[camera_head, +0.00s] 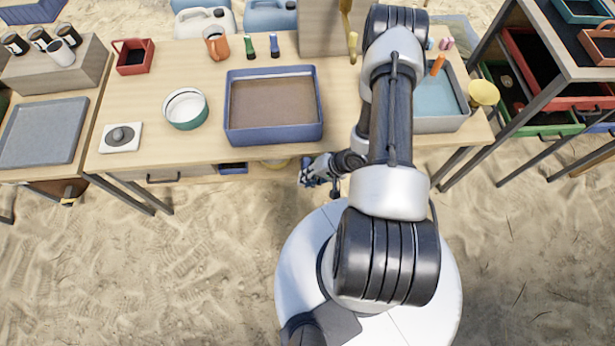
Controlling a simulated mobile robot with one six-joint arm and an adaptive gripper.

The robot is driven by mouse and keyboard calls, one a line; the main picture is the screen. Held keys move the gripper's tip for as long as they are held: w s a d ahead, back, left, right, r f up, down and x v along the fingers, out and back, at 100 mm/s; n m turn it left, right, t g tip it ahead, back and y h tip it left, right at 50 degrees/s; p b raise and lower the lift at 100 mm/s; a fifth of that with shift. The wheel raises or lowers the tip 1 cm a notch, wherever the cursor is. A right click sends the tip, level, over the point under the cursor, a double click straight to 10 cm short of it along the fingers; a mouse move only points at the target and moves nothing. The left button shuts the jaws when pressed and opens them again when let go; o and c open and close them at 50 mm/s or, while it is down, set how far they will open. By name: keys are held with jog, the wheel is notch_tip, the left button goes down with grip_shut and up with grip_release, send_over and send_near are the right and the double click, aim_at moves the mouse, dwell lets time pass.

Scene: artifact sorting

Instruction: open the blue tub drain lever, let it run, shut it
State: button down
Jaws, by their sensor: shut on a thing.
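The blue tub (229,108) stands on the wooden table, with a flat brown surface inside it, like muddy water. My arm hides part of the table to the right of the tub.
A green-rimmed white bowl (186,109) and a white plate with a grey knob (121,137) stand left of the tub. A grey tray with blue water (437,124) is right of my arm. Bottles and an orange mug (216,43) stand behind. Sand in front is free.

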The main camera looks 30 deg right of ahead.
jog(key=c, duration=1.6)
grip_release()
jog(key=shift+o, duration=0.2)
jog(key=v, duration=1.2)
